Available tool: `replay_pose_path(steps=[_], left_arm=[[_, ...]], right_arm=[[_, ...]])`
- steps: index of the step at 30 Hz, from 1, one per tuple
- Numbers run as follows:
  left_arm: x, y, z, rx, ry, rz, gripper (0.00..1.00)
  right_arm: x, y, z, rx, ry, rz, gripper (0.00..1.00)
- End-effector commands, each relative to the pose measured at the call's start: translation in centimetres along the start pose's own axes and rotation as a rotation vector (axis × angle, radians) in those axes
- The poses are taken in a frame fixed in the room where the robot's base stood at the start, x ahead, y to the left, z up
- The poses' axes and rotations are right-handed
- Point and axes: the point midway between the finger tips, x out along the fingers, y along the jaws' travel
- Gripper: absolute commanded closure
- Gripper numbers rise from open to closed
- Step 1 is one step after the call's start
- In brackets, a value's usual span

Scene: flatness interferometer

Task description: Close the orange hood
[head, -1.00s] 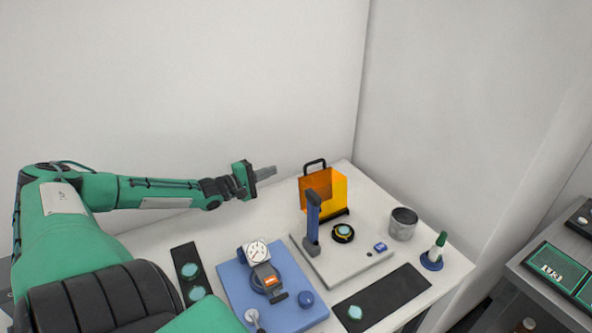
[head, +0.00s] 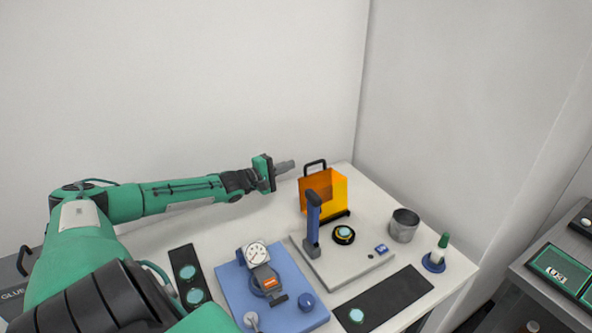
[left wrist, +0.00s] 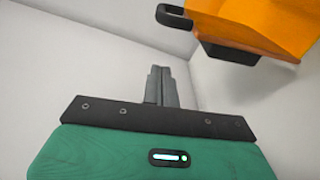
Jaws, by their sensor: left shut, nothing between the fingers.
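The orange hood (head: 337,190) stands raised at the back of a pale grey base plate (head: 335,268), with a black handle (head: 314,166) at its top. In the left wrist view the hood (left wrist: 265,22) fills the upper right, with its black handle (left wrist: 175,16) beside it. My left gripper (head: 285,167) is shut and empty, just left of the hood's handle in the picture and apart from it. Its closed fingers (left wrist: 161,88) also show in the left wrist view. My right gripper is not in view.
A blue post (head: 313,218) and a round black holder (head: 343,235) stand on the plate before the hood. A metal cup (head: 403,226) is at right. A dial gauge (head: 256,253) stands on a blue plate (head: 232,285). White walls rise behind the table.

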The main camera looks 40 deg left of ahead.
Motion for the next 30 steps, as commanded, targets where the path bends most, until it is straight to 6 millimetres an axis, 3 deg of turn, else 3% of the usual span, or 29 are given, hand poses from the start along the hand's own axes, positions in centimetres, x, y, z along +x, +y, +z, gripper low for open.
replay_pose_path(steps=[11,22,30], left_arm=[[2.5,0.1,0.1,0.0,0.0,0.001,1.0],[1.4,0.1,3.0,-0.002,-0.001,-0.002,1.0],[1.1,0.0,3.8,0.0,0.001,-0.001,1.0]], right_arm=[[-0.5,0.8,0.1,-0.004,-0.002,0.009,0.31],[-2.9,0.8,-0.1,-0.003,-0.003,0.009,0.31],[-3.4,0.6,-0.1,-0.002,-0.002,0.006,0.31]])
